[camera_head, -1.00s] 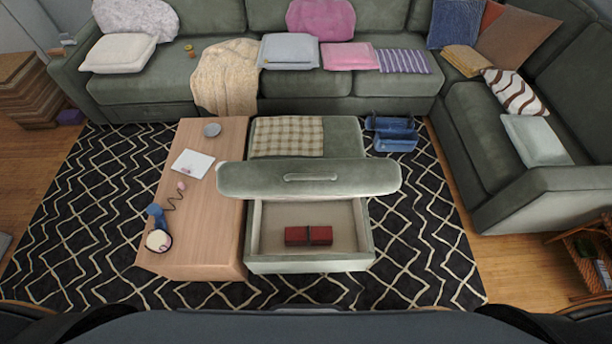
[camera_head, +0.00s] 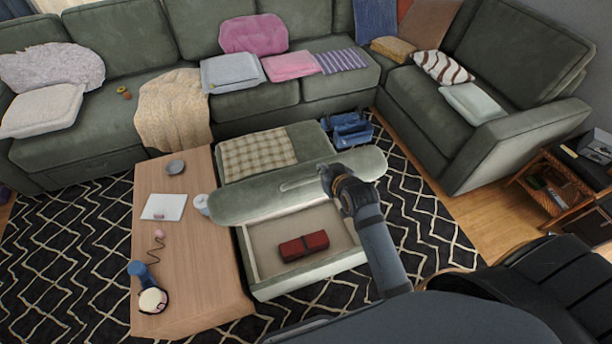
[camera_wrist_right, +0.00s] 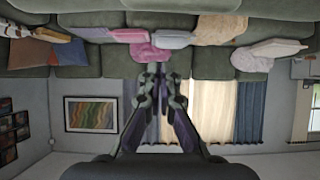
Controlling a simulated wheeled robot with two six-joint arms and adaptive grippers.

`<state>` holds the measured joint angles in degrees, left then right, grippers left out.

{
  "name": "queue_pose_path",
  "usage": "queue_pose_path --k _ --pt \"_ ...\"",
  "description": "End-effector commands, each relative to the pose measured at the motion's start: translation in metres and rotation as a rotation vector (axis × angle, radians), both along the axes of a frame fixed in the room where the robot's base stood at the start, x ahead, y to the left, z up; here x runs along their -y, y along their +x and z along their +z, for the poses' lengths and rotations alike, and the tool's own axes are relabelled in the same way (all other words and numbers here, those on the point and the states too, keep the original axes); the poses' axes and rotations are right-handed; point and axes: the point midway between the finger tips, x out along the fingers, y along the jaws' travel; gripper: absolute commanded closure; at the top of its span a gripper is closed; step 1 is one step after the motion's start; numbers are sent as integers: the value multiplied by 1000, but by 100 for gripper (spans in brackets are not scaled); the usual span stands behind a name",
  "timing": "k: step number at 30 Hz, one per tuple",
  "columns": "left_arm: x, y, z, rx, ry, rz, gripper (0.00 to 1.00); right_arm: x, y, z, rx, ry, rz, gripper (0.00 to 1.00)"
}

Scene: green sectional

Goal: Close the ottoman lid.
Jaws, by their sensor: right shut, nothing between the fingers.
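The green ottoman (camera_head: 305,285) stands in the middle of the rug with its storage box open. Its padded lid (camera_head: 250,203) is raised and tilted above the box, with a handle bar on its near face. A dark red bundle (camera_head: 303,246) lies inside the box. My right gripper (camera_head: 327,172) is in front of the lid near the handle, and hides part of it; I cannot tell whether it touches. In the right wrist view my right gripper's fingers (camera_wrist_right: 159,75) are together, with nothing between them. My left gripper is not in view.
A wooden table (camera_head: 190,270) holding a paper (camera_head: 164,207), a blue item (camera_head: 139,270) and small things adjoins the ottoman's left side. A checked cloth (camera_head: 258,153) lies on the ottoman's fixed rear part. A sectional sofa (camera_head: 270,105) bounds the back and right.

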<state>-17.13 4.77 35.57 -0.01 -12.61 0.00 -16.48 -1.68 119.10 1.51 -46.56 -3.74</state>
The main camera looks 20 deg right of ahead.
Motion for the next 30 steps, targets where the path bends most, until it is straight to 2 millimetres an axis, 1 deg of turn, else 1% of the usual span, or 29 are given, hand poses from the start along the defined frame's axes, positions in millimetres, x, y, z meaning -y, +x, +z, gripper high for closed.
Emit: queue_pose_path --k 1,3,7,11,15,19,21,24,30 --pt "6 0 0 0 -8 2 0 0 0 0 0 0 0 100" --pt "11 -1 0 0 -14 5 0 0 2 -1 0 0 0 100" --pt "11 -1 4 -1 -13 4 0 -1 14 -8 -1 1 -1 100" --pt "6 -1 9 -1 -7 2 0 -1 37 -22 0 1 -1 100" --pt "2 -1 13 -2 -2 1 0 -2 63 -39 0 1 -1 100" --pt "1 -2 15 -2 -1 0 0 -3 85 -55 0 1 -1 100" --pt "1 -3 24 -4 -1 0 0 -2 73 -62 -5 1 -1 100" --pt "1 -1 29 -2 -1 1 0 -2 61 -70 -3 1 -1 100" --pt "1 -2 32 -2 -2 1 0 -2 52 -79 0 1 -1 100"
